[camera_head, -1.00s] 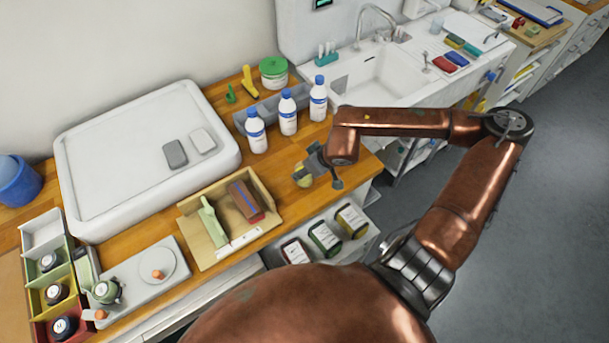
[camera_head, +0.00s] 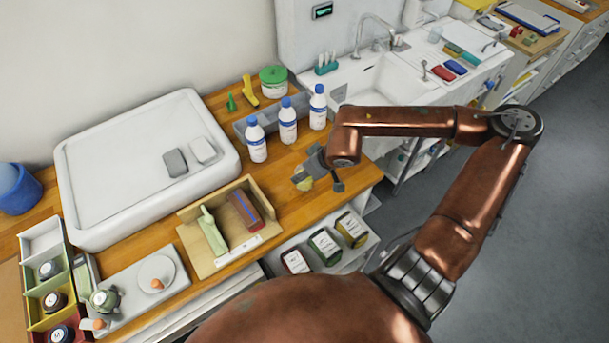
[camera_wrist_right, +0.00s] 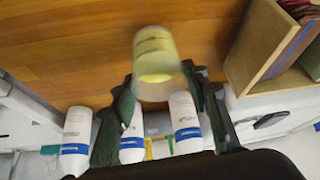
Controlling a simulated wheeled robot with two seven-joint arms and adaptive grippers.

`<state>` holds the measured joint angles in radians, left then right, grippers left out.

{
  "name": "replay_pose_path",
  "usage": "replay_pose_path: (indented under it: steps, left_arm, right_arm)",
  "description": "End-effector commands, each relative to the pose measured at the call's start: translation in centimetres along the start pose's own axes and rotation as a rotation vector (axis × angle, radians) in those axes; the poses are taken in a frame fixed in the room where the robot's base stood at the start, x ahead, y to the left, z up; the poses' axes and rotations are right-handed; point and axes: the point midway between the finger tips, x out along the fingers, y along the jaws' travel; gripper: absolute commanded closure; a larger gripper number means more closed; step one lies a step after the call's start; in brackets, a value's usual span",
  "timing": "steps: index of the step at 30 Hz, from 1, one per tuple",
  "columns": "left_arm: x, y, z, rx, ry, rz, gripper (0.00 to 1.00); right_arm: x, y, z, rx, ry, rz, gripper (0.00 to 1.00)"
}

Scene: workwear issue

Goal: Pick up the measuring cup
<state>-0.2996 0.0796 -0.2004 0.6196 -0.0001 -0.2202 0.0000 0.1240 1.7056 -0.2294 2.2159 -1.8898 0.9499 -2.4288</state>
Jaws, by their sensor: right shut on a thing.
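The measuring cup (camera_wrist_right: 157,60) is a clear cup with a yellow lower part, slightly blurred in the right wrist view. My right gripper (camera_wrist_right: 166,98) is shut on it, one dark finger on each side. In the head view the right gripper (camera_head: 319,177) is over the right end of the wooden counter, and the yellowish cup (camera_head: 304,183) shows partly behind it. I cannot tell whether the cup touches the counter. My left gripper is not in view.
Several blue-capped white bottles (camera_head: 288,125) stand behind the gripper, by a grey bin. A wooden tray (camera_head: 205,265) with a green and a brown item is to the left. A sink (camera_head: 375,85) is at the back right. The counter front edge is close.

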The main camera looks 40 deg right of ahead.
Motion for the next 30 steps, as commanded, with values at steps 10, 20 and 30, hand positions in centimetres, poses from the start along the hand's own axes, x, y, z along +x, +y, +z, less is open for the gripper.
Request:
replay_pose_path:
  steps: [10, 20, 30]
  left_arm:
    - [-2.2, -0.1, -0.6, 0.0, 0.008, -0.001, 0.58]
    - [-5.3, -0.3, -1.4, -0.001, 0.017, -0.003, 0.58]
    - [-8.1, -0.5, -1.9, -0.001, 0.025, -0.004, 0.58]
  right_arm:
    - [-3.5, 0.8, 0.3, -0.003, -0.001, 0.005, 0.85]
    - [-6.8, 1.5, 0.7, -0.004, 0.0, 0.004, 0.85]
    - [-10.1, 2.6, 2.5, -0.003, 0.0, 0.003, 0.85]
